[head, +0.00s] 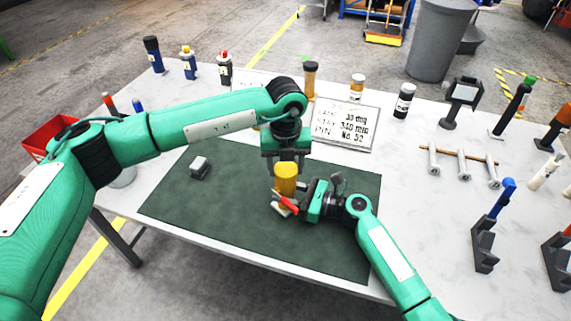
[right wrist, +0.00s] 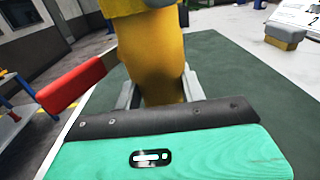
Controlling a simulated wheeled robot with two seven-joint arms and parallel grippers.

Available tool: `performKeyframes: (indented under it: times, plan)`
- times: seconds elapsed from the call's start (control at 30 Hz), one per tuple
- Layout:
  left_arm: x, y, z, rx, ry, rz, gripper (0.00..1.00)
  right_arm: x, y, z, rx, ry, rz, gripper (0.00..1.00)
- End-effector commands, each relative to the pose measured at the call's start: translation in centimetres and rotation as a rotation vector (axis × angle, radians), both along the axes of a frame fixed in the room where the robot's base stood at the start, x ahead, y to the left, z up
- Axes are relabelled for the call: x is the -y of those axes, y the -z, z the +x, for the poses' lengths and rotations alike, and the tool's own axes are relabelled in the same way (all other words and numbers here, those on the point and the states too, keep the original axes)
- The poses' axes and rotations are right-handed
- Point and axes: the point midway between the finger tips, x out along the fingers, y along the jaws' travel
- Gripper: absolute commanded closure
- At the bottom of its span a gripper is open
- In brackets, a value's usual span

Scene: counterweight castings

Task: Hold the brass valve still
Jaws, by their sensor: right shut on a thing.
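The brass valve (head: 285,184) is a yellow-gold upright body with a red lever (head: 287,203), standing over the dark green mat (head: 225,205). In the right wrist view the valve body (right wrist: 153,65) fills the middle and the red lever (right wrist: 75,84) sticks out to the left. My right gripper (head: 292,208) comes in low from the right and is shut on the valve, with pale fingers on both sides of it. My left gripper (head: 285,166) points down at the valve's top, with a finger on each side; whether they touch it is unclear. The valve's base is hidden.
A printed sign (head: 345,125) and several bottles stand behind the mat. Black stands (head: 485,240) and silver bolts (head: 463,163) are on the right. A red bin (head: 50,136) is at the left.

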Motion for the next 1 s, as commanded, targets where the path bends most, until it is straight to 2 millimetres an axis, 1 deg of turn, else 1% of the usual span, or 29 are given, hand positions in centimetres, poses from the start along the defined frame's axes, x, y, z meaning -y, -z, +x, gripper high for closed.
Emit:
performKeyframes:
  times: [0.03, 0.07, 0.23, 0.37, 1.0]
  plan:
    - [-0.03, 0.0, 0.0, 0.0, 0.0, 0.001, 0.69, 0.04, 0.03, 0.02, 0.0, 0.001, 0.0, 1.0]
    - [-0.04, 0.0, 0.0, 0.0, 0.0, 0.001, 0.74, 0.04, 0.03, 0.02, 0.0, 0.001, 0.0, 1.0]
    - [-0.05, -0.01, 0.01, 0.0, 0.013, 0.001, 0.74, 0.05, 0.04, 0.02, -0.001, 0.001, 0.0, 1.0]
    - [-0.06, 0.0, 0.03, 0.0, 0.12, 0.002, 0.74, 0.05, 0.04, 0.02, -0.001, 0.001, -0.001, 1.0]
    - [-0.08, 0.03, 0.1, 0.001, 1.166, 0.003, 0.74, 0.07, 0.05, 0.03, -0.001, 0.001, -0.001, 1.0]
